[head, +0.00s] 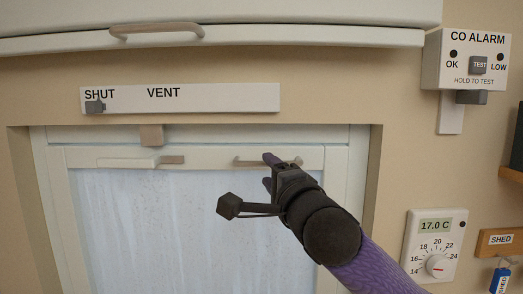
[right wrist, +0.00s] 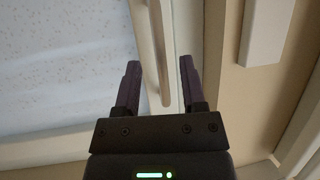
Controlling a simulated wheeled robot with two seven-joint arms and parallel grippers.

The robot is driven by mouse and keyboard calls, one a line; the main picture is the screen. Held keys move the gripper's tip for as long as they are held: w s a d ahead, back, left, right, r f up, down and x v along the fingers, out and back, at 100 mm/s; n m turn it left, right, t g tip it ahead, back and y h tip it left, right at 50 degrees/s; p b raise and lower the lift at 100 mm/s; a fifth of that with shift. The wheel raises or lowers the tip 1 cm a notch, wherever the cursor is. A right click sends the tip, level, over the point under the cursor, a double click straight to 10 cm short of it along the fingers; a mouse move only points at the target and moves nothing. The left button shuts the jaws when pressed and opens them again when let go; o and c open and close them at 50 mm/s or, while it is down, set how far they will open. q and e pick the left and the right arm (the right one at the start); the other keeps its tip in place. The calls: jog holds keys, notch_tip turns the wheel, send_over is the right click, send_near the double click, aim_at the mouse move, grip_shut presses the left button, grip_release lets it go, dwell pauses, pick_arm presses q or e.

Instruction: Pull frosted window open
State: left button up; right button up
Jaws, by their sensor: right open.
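The frosted window (head: 150,225) is a pale pane in a white frame, set back in the beige wall; it looks closed. On its top rail is a thin bar handle (head: 245,161), partly hidden by my right gripper (head: 268,170). In the right wrist view the handle (right wrist: 158,60) stands between the two dark purple fingers of my open right gripper (right wrist: 159,65). I cannot tell whether a finger touches it. The frosted pane (right wrist: 65,60) fills the left of that view. My left gripper is not in view.
A second fitting (head: 140,161) sits on the top rail at left, below a tan block (head: 151,135). Above are a SHUT/VENT slider (head: 210,98) and a white cupboard with a handle (head: 155,29). A CO alarm (head: 465,60) and thermostat (head: 434,245) are at right.

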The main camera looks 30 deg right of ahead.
aim_at(263, 166)
jog(key=p+x, duration=0.1)
jog(key=x, duration=0.2)
jog(key=shift+r, duration=0.2)
jog(key=shift+w+f, duration=0.1)
jog(key=shift+w, duration=0.4)
grip_shut()
jog(key=shift+f, duration=0.1)
dwell(0.7)
